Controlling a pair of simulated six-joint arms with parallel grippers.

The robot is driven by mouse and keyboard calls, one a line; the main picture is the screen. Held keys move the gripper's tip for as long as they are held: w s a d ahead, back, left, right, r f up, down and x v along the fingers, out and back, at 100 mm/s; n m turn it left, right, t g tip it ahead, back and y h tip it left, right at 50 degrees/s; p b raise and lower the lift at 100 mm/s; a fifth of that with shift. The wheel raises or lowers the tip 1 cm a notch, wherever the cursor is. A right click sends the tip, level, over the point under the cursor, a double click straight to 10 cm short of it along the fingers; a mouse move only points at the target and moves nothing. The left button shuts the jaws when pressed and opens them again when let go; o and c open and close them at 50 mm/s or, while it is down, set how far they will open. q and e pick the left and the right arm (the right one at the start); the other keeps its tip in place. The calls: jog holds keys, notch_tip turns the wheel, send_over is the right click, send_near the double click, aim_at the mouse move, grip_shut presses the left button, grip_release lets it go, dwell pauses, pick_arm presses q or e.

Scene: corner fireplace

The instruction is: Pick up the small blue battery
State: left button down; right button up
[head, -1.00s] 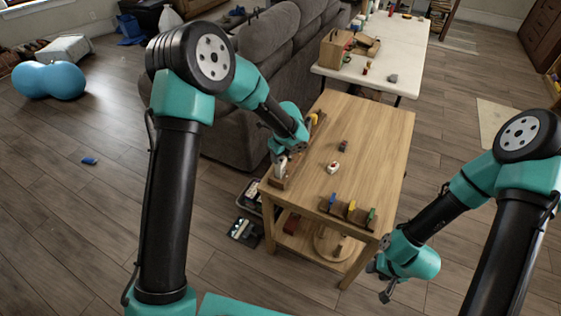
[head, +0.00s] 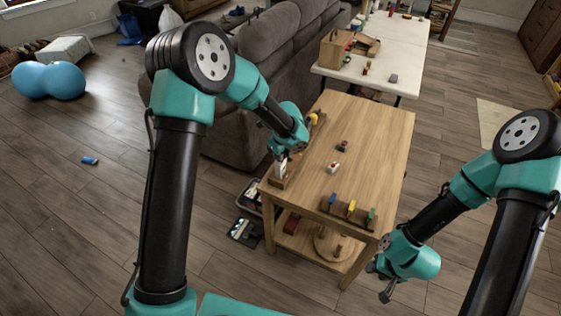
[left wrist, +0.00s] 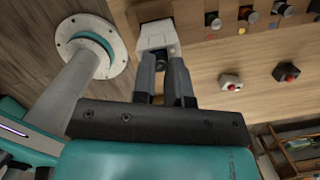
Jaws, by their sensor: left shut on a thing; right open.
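No small blue battery can be made out for certain. A small blue object (head: 90,160) lies on the floor at the left in the head view, too small to identify. My left gripper (head: 281,156) is over the near left edge of the wooden table (head: 375,130). In the left wrist view its fingers (left wrist: 164,62) are closed at a white block (left wrist: 157,37) on a wooden board (left wrist: 200,38); what lies between them is mostly hidden. My right gripper (head: 381,281) is open and empty, off the table's near right side.
A rack with coloured pieces (head: 348,210) stands at the table's near edge. Two small red-topped objects, one whitish (head: 333,167) and one dark (head: 343,146), stand mid-table. A grey sofa (head: 275,60) borders the table's left. The table's right half is clear.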

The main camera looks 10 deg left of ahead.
pick_arm(q)
jog(key=shift+r, duration=0.1)
notch_tip(320, 180, up, 10)
dwell(0.6)
dwell(0.4)
